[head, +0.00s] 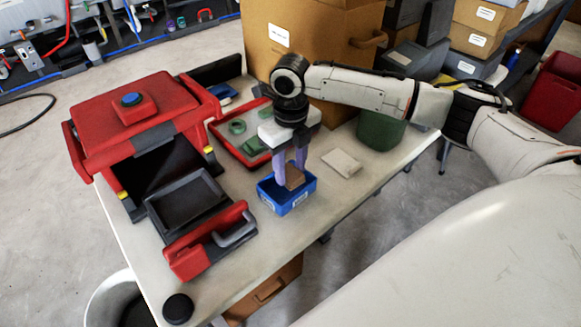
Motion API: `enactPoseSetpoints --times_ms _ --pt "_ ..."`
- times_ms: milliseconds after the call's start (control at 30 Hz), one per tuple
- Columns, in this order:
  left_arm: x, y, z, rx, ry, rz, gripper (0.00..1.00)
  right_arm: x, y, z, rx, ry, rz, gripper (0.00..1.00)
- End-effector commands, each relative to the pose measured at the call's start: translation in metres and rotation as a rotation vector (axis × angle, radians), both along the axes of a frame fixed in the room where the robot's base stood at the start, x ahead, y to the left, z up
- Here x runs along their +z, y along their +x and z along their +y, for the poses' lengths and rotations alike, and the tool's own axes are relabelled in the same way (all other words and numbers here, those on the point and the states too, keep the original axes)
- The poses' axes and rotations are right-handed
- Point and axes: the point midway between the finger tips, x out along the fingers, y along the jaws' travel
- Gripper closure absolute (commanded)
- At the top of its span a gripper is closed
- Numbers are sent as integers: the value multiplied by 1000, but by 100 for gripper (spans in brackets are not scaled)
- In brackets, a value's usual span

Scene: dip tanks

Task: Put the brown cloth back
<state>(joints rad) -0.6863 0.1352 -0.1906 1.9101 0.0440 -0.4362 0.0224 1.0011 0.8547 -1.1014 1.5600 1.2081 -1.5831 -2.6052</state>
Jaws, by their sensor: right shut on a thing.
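The brown cloth (294,178) shows as a small folded brown block at the small blue bin (286,205). My right gripper (289,172) points down over the bin, with its purple fingers shut on the cloth. The cloth is inside or just above the bin's rim; I cannot tell whether it touches the floor of the bin. The fingers hide part of the cloth. My left gripper is not in view.
A beige folded pad (342,163) lies right of the bin. A red tray (231,144) with green pieces and a red machine with an open drawer (186,205) stand to the left. A green container (381,130) and a large brown box (310,40) are behind.

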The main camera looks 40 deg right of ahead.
Motion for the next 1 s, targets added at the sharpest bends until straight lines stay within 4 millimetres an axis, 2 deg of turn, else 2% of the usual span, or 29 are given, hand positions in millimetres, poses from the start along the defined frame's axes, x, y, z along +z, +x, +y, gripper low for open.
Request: enactPoseSetpoints --times_ms 767,800,900,1000 --pt "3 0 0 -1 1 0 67 -15 0 0 1 0 0 80" --pt "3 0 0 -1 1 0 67 -15 0 0 1 0 0 60" --pt "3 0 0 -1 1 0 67 -15 0 0 1 0 0 43" --pt "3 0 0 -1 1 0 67 -14 0 0 0 0 0 43"
